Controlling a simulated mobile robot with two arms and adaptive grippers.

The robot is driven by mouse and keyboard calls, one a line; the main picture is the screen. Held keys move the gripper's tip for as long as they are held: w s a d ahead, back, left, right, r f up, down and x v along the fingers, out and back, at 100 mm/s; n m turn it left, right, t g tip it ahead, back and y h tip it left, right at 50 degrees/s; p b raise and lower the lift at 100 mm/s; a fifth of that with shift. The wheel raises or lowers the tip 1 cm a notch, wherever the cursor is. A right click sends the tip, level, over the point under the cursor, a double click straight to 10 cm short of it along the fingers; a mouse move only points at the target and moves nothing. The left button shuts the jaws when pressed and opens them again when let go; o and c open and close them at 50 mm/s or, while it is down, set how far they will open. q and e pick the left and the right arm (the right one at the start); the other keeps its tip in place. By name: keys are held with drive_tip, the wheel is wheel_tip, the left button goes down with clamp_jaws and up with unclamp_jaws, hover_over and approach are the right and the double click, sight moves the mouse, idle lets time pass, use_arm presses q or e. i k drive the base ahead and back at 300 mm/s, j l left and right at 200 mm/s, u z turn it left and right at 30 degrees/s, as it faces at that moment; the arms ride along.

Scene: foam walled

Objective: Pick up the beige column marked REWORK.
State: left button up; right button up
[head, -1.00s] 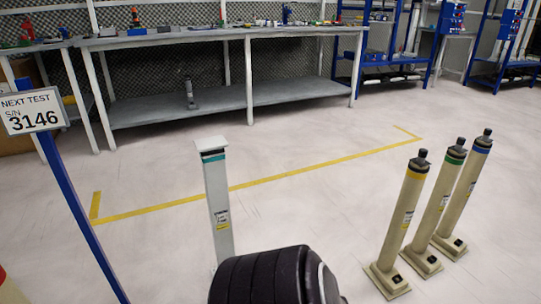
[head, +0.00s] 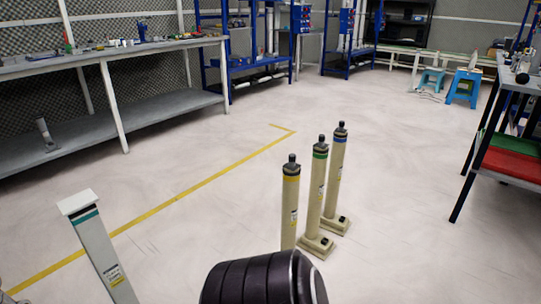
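Three beige columns stand upright on square bases in the middle of the head view. The nearest has a yellow band (head: 290,212), the middle one a green band (head: 317,195), the farthest a blue band (head: 334,178). Each has a dark cap on top. Small labels show on them, but the print is too small to read, so I cannot tell which is marked REWORK. The base of the yellow-banded column is partly hidden behind a dark ribbed part of mine at the bottom. Neither gripper is in view.
A pale square post (head: 106,253) with a teal band stands at lower left. A grey workbench (head: 115,58) is at left, a black-framed rack with red and green trays (head: 511,165) at right. Floor between columns and rack is clear.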

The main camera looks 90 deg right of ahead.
sight(291, 181)
drive_tip(key=z, duration=1.75)
